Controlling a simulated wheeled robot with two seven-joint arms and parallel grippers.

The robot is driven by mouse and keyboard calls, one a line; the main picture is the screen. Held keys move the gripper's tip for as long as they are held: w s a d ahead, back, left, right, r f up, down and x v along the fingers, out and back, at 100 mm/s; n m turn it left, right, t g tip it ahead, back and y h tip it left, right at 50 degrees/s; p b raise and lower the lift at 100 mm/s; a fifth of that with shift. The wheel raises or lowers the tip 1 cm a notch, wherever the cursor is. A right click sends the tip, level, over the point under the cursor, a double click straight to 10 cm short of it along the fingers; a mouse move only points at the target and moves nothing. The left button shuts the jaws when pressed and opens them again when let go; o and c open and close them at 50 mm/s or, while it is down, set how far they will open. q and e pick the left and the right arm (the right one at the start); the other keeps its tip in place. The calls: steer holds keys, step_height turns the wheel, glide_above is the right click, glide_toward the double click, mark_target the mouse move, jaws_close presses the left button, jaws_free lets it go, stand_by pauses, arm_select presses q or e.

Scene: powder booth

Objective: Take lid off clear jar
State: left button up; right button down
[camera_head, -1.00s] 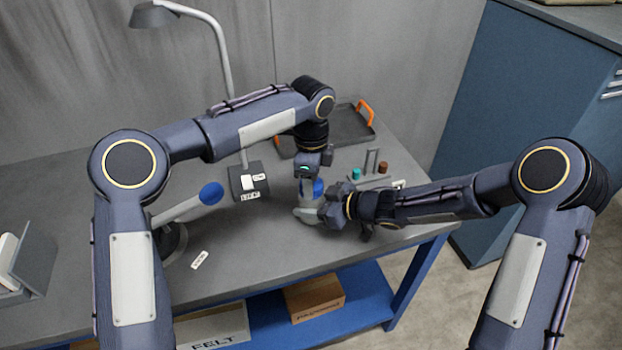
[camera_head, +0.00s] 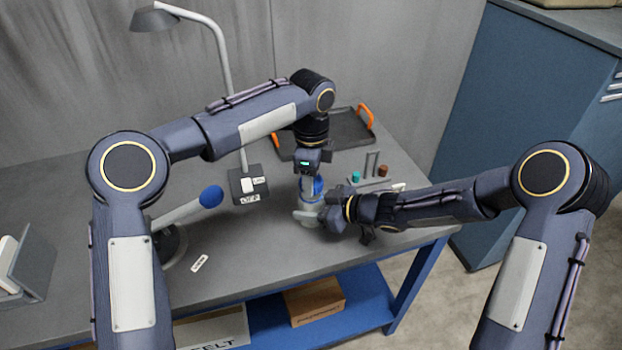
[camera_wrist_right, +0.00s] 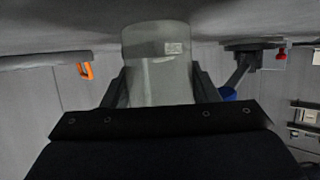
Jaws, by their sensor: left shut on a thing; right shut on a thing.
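The clear jar (camera_wrist_right: 158,65) fills the middle of the right wrist view, with a small pale label on its side. It stands between the two fingers of my right gripper (camera_wrist_right: 160,92), which is shut on it. In the head view the pale jar (camera_head: 309,206) is small and partly covered by my grippers. My left gripper (camera_head: 309,182) reaches down from above, directly over the jar, and is shut on the lid, which its fingers mostly hide. A blue patch shows beside these fingers. I cannot tell whether lid and jar touch.
A dark tray with orange handles (camera_head: 365,112) lies behind. Small teal (camera_head: 355,176) and brown (camera_head: 383,170) pieces sit to the right. A desk lamp (camera_head: 226,80), a blue-ended grey arm (camera_head: 190,208) and a label tag (camera_head: 199,263) are on the left. The table's front edge is close.

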arm_select(q)
steer(key=shift+r, duration=0.2)
steer(key=shift+r, duration=1.95)
arm_select(e)
steer(key=shift+c, duration=2.3)
jaws_free()
arm_select(q)
steer(key=shift+r+p, duration=0.65)
arm_select(e)
steer(key=v, duration=1.1)
steer(key=shift+r, duration=0.2)
steer(key=shift+s+d+r, duration=0.1)
steer(key=shift+s+d, duration=0.15)
steer(key=shift+d, duration=0.2)
